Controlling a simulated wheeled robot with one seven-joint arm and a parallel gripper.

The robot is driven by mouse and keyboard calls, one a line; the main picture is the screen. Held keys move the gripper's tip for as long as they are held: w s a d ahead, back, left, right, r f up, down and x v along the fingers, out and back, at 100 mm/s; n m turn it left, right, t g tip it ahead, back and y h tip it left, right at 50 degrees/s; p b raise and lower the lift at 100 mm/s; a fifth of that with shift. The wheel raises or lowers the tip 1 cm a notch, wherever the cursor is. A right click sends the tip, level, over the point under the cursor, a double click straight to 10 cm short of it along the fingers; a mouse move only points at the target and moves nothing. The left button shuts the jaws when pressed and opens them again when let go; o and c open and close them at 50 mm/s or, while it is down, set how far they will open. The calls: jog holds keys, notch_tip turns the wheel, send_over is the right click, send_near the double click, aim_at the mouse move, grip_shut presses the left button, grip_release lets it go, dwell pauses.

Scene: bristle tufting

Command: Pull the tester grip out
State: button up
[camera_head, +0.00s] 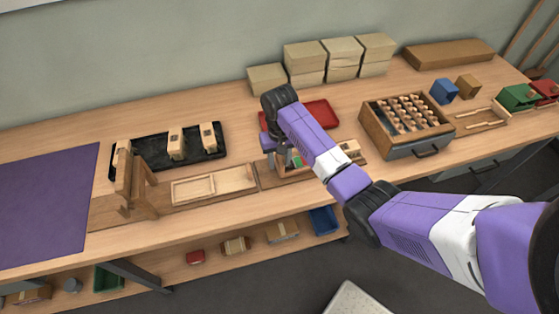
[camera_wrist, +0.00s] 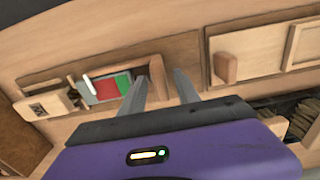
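The tester shows in the wrist view as a wooden fixture with a red and green panel (camera_wrist: 108,88) and a white pointer. An upright wooden piece (camera_wrist: 158,78), seemingly the tester grip, stands beside the panel. My gripper (camera_wrist: 160,76) is open, its two grey fingers on either side of that piece; I cannot tell whether they touch it. In the head view my gripper (camera_head: 280,159) points down at the tester (camera_head: 297,160), and my arm hides part of it. A wooden block with a dark mark (camera_wrist: 46,104) sits at the tester's other end.
A wooden peg (camera_wrist: 225,68) and a shallow wooden tray (camera_head: 215,185) lie beside the tester. A red tray (camera_head: 318,113) is behind it. A box of bristle tufts (camera_head: 408,120) stands right. A black tray with blocks (camera_head: 150,150) and a purple mat (camera_head: 45,205) are left.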

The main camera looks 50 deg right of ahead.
jog(key=shift+f, duration=0.5)
jog(key=shift+c, duration=0.2)
grip_shut()
dwell(1.0)
